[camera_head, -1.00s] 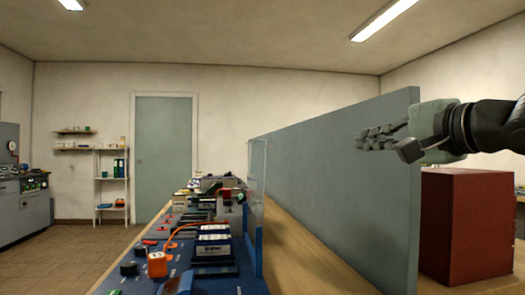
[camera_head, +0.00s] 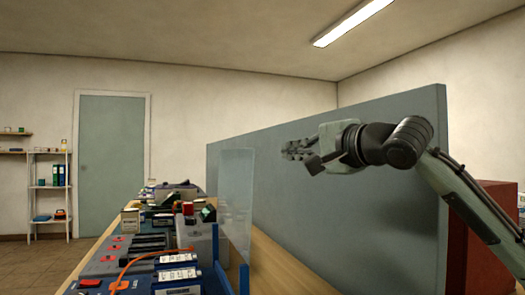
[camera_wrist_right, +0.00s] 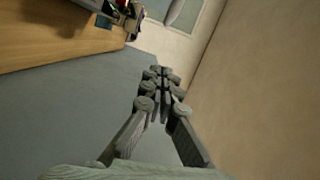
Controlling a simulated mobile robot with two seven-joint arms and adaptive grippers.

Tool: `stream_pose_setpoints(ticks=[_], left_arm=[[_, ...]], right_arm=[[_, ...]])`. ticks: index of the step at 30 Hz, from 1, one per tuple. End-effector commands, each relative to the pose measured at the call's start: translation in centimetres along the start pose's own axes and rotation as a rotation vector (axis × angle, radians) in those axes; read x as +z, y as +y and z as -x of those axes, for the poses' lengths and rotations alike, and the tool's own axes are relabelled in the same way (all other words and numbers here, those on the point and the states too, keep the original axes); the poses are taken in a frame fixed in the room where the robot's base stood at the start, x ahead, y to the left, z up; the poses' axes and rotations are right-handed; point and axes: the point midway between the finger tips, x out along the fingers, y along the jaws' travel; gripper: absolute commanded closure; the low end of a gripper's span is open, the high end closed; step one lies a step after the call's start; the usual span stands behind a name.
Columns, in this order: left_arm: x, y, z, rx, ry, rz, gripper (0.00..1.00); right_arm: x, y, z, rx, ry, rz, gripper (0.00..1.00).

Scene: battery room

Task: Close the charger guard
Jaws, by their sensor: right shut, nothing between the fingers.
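The charger guard (camera_head: 236,200) is a clear upright panel with a blue frame at the right edge of the blue charger bench (camera_head: 125,268). It stands upright beside the batteries. My right gripper (camera_head: 287,150) is to the right of the guard and higher than most of it, in front of the grey partition. It is shut and empty, apart from the guard. In the right wrist view its fingers (camera_wrist_right: 162,78) are together with nothing between them. My left gripper is not in view.
A long grey partition (camera_head: 350,190) runs behind the guard, with a strip of wooden table (camera_head: 275,272) between them. Batteries (camera_head: 178,275), an orange cable and small devices crowd the bench. A dark red box (camera_head: 490,250) stands behind the partition's near end.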

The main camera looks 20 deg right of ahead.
Motion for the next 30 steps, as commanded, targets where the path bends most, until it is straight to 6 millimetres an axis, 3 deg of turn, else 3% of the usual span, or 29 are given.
stream_pose_setpoints(ticks=[6,15,30], left_arm=[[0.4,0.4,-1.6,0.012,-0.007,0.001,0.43],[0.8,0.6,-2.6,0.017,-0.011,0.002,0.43],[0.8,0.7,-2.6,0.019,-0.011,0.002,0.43]], right_arm=[[0.6,-0.2,-4.1,-0.001,-0.004,0.002,1.0],[3.7,-0.1,-4.7,-0.001,-0.001,0.001,1.0],[3.9,-0.1,-4.8,0.0,-0.001,0.0,1.0]])
